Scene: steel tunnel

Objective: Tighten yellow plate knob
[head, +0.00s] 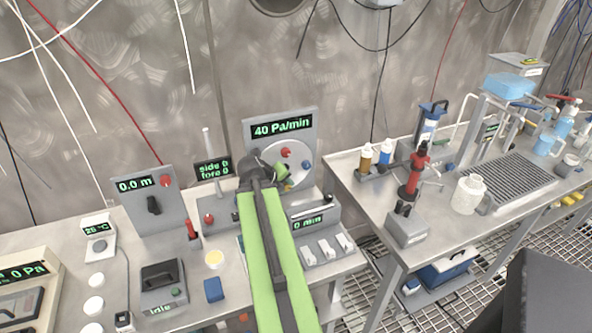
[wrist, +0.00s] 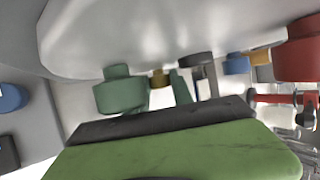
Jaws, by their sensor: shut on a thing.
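The round pale plate (head: 301,151) stands upright on the grey panel reading 40 Pa/min, with a red knob (head: 286,152) and a blue knob (head: 307,165) on it. My gripper (head: 277,178) reaches up to the lower left of the plate. In the wrist view, a small part of the yellow plate knob (wrist: 160,79) shows between green parts of my gripper (wrist: 150,92). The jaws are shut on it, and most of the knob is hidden. The plate's pale underside (wrist: 150,35) fills the upper part of the wrist view.
A grey panel reading 0.0 m (head: 154,205) stands to the left. A box with several white switches (head: 325,247) is close right of my arm. A second steel table (head: 345,180) with bottles and a red-topped tool (head: 413,175) stands further right, across a gap.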

